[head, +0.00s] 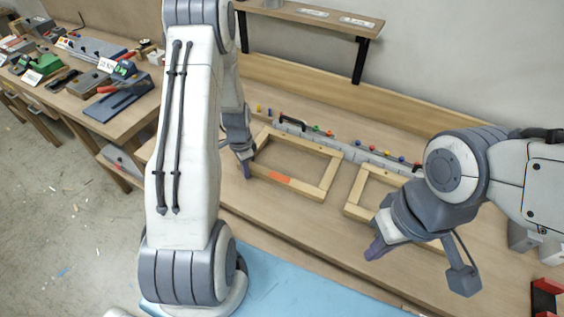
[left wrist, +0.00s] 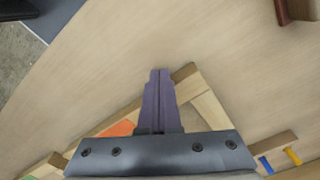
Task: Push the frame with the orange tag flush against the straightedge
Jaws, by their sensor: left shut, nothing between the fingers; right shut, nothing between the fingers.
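The wooden frame with the orange tag (head: 322,188) lies flat on the bench, the orange tag (head: 280,178) on its near bar. The grey straightedge (head: 345,146), with a black handle, runs along its far side; I cannot tell whether a thin gap lies between them. My left gripper (head: 246,170) is shut and empty, pointing down at the frame's left near corner. In the left wrist view its fingertips (left wrist: 159,72) show beside the frame (left wrist: 186,72) and orange tag (left wrist: 118,128); contact is unclear. My right gripper (head: 375,248) is shut and empty, in front of a second frame.
The second wooden frame (head: 357,190) lies to the right, partly hidden by my right arm. A shelf (head: 310,18) stands at the back. A blue mat (head: 300,290) lies in front. A side bench (head: 140,118) holds tools.

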